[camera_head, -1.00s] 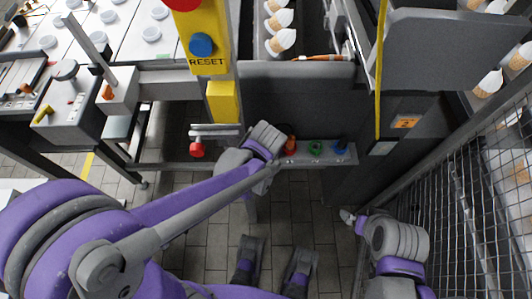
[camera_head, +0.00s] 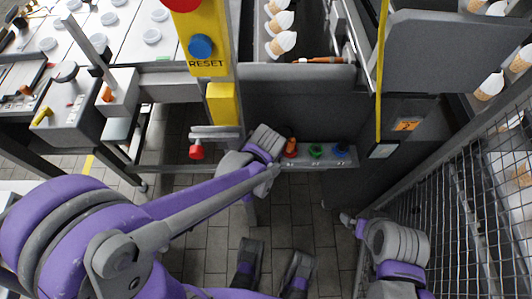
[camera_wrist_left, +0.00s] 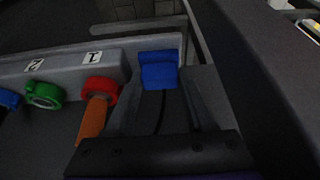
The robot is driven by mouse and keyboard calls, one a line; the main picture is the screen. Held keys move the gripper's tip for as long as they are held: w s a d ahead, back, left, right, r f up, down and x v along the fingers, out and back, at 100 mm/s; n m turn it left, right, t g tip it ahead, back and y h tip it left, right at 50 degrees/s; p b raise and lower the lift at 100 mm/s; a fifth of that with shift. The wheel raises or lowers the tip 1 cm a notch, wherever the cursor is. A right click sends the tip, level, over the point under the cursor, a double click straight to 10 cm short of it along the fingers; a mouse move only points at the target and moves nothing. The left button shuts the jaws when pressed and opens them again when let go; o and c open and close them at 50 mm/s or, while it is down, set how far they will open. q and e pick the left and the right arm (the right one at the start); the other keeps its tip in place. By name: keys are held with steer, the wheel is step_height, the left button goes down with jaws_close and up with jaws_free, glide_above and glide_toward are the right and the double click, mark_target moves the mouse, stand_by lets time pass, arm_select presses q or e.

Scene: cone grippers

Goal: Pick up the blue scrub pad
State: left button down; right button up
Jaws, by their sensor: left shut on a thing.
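The blue scrub pad (camera_wrist_left: 158,70) is a small blue block in the left wrist view, between the fingertips of my left gripper (camera_wrist_left: 160,82). The gripper is shut on it, beside the end of a grey shelf or tray. In the head view my left wrist covers the fingertips and the pad. My right gripper (camera_head: 349,219) is low at the right in the head view, away from the shelf. It is small there, and whether its jaws are open or shut is unclear.
Beside the pad sit a red ring with an orange handle (camera_wrist_left: 94,108), a green ring (camera_wrist_left: 43,95) and a blue piece (camera_wrist_left: 8,99). A yellow post with a RESET button (camera_head: 201,46) stands above. A wire mesh fence (camera_head: 465,220) is at the right.

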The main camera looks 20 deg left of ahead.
arm_select(q)
steer(key=shift+s+r, duration=0.2)
steer(key=shift+r, duration=0.4)
step_height(320, 180, up, 6)
steer(key=shift+f+p, duration=0.1)
steer(key=shift+p, duration=1)
steer(key=s+d+p, duration=0.1)
steer(key=s+d, duration=0.1)
steer(key=s, duration=0.7)
steer(key=s+d+p, duration=0.1)
steer(key=s+d, duration=0.2)
steer(key=s, duration=0.6)
steer(key=shift+s+d, duration=0.25)
steer(key=shift+s, duration=0.15)
